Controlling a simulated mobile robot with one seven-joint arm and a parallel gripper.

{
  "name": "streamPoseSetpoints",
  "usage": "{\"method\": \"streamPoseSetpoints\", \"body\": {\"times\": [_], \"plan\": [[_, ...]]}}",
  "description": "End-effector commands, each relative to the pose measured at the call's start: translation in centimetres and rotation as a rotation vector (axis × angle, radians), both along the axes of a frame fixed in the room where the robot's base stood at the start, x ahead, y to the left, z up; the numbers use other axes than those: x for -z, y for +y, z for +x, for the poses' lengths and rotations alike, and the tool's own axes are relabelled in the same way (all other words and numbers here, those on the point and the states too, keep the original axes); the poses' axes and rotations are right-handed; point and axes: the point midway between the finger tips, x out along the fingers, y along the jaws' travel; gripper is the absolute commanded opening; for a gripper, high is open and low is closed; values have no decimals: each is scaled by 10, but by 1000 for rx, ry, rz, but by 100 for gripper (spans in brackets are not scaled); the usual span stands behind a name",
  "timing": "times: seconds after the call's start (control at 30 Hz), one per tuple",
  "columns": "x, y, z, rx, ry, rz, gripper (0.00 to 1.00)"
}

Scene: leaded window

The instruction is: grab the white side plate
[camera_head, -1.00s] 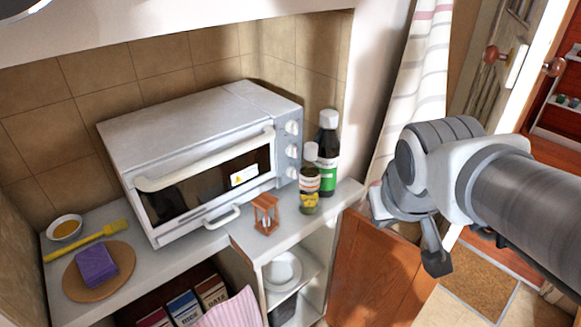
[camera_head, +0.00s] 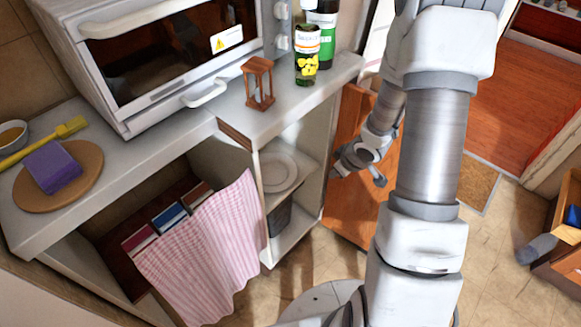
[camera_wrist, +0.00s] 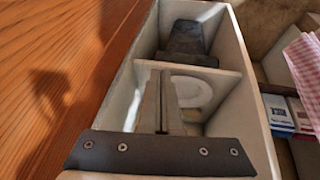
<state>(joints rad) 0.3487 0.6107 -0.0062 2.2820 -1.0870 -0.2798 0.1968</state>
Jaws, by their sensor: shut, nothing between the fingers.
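The white side plate (camera_head: 280,171) sits on the upper shelf of a small open-fronted cabinet under the counter. It also shows in the wrist view (camera_wrist: 196,92), lying in its compartment, partly hidden behind my fingers. My gripper (camera_head: 340,170) is just outside the cabinet's open front, to the right of the plate and apart from it in the head view. In the wrist view the fingers (camera_wrist: 161,75) are together and empty, pointing towards the cabinet.
An orange-brown wooden door (camera_head: 352,195) stands open beside the cabinet, close to my gripper. A dark box (camera_head: 281,217) is in the lower compartment. A wooden hourglass (camera_head: 259,84) and bottles stand on the counter above. A striped pink cloth (camera_head: 205,250) hangs left of the cabinet.

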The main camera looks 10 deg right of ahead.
Motion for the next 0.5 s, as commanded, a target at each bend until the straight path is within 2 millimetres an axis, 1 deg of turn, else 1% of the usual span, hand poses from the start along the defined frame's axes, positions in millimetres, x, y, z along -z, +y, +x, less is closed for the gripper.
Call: {"method": "streamPoseSetpoints", "body": {"times": [0.03, 0.1, 0.2, 0.3, 0.37, 0.5], "plan": [[30, 4, -6, -21, 17, 34, 0], [51, 11, -11, -50, 27, 74, 0], [70, 19, -18, -77, 38, 115, 0], [78, 24, -20, -91, 41, 139, 0], [80, 27, -19, -96, 43, 144, 0], [80, 37, -5, -99, 41, 144, 0]]}}
